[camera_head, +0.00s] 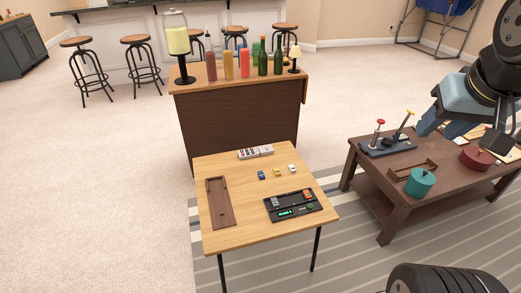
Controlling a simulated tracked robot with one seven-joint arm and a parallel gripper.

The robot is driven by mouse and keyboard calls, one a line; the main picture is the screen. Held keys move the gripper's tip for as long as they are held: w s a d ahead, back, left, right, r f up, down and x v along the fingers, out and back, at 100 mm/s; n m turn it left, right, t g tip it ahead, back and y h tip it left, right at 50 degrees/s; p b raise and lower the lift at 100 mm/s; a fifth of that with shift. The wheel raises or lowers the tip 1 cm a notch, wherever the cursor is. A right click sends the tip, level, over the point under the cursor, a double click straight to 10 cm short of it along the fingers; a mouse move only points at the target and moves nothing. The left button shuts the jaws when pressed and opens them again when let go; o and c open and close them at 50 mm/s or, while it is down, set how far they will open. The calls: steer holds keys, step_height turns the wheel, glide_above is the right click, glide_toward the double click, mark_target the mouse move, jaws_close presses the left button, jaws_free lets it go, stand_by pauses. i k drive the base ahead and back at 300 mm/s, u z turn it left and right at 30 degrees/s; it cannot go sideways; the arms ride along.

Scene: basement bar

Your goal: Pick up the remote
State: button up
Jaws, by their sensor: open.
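A light grey object with dark buttons, looking like the remote (255,152), lies flat near the back edge of the small wooden table (243,232). It is in full view with nothing on it. My gripper (437,127) is at the upper right, above the dark coffee table, well to the right of the remote. Its jaws are open and hold nothing that I can see. They are small and partly merged with the arm in this view.
The small table also holds a brown wooden tray (219,203), a black case (293,205) and several toy cars. Behind it stands a cabinet (240,121) with bottles and a drink dispenser (177,42). The dark coffee table (391,200) holds pots and levers.

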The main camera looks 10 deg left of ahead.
mark_target(257, 154)
steer(key=u, duration=0.1)
steer(key=i, duration=0.95)
steer(key=z, duration=0.1)
